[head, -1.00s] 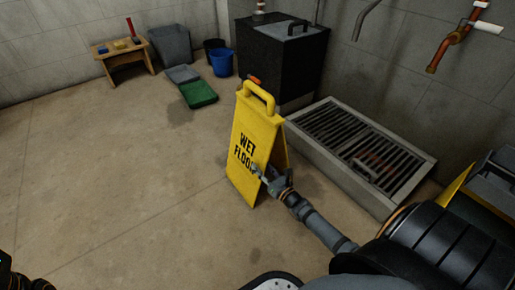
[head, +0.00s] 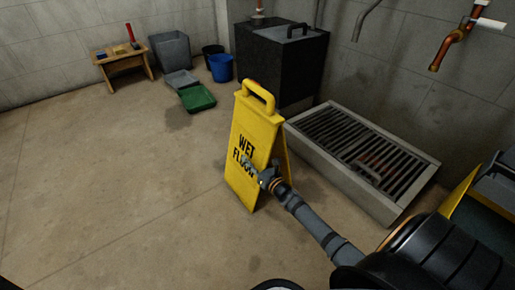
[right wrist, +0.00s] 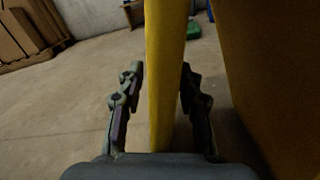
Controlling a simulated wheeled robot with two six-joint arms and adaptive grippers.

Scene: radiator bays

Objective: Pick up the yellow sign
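The yellow sign (head: 241,150) with "WET FLOOR" on it stands upright on the concrete floor as an open A-frame, with a loop handle on top. My right gripper (head: 254,171) is at the right edge of its front panel, over the lower lettering. In the right wrist view, the panel's edge (right wrist: 165,70) runs between the two fingers of this gripper (right wrist: 160,85). The fingers are apart, with a visible gap on the left and a narrower one on the right. The second panel fills the right of that view. My left gripper is not in view.
A raised drain with a metal grate (head: 352,143) lies just right of the sign. A black box (head: 281,65) stands behind it. Blue bucket (head: 221,68), green tray (head: 197,98) and wooden stool (head: 119,62) are farther back. The floor to the left is clear.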

